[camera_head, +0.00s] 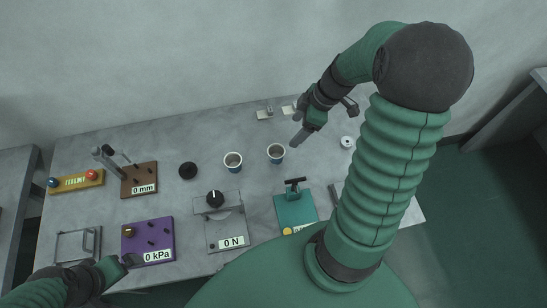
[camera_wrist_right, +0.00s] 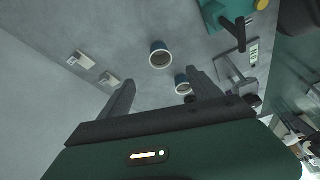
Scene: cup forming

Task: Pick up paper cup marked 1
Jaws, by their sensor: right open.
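Two paper cups, white-rimmed with blue sides, stand upright on the grey table in the head view. One cup (camera_head: 276,154) is nearer my right gripper; the other cup (camera_head: 233,162) is left of it. I cannot read a number on either. My right gripper (camera_head: 300,129) is open and empty, above and just beyond the nearer cup. In the right wrist view, the nearer cup (camera_wrist_right: 160,56) lies ahead of the open fingers (camera_wrist_right: 163,88), and the other cup (camera_wrist_right: 182,87) is beside the right finger, partly hidden. My left gripper (camera_head: 130,261) is at the lower left; its jaws are unclear.
A green device (camera_head: 295,210), a grey "0 N" device (camera_head: 227,232), a purple "0 kPa" box (camera_head: 147,240) and a brown "0 mm" box (camera_head: 139,180) stand on the table. A black disc (camera_head: 188,170) lies left of the cups. Small plates (camera_head: 265,113) lie behind.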

